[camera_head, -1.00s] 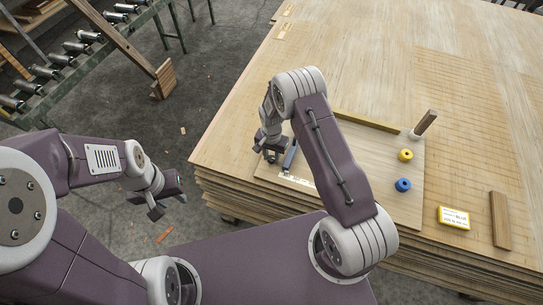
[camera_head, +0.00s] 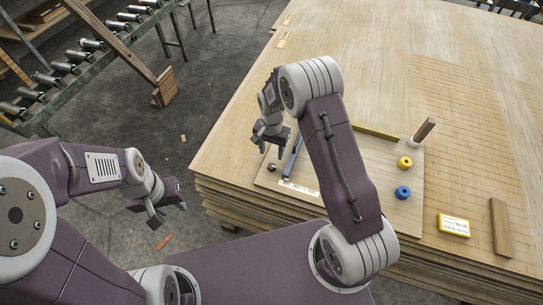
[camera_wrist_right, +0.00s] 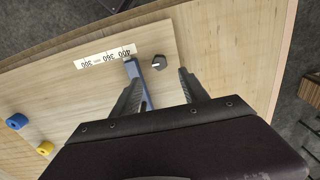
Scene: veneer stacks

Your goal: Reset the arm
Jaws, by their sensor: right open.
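My right gripper (camera_head: 272,147) is open and empty above the left part of a thin wooden board (camera_head: 385,185) on the veneer stack. In the right wrist view its two fingers (camera_wrist_right: 160,88) are spread, with a small dark hexagonal piece (camera_wrist_right: 159,62) beyond them on the board. That piece also shows below the gripper in the head view (camera_head: 272,167). A blue-grey bar (camera_head: 292,157) lies beside it; one finger partly covers it in the wrist view. My left gripper (camera_head: 168,213) hangs over the floor left of the stack, fingers apart and empty.
A yellow-and-white box (camera_head: 454,225) and a wooden block (camera_head: 501,228) lie farther right. A roller conveyor (camera_head: 75,65) stands at the back left.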

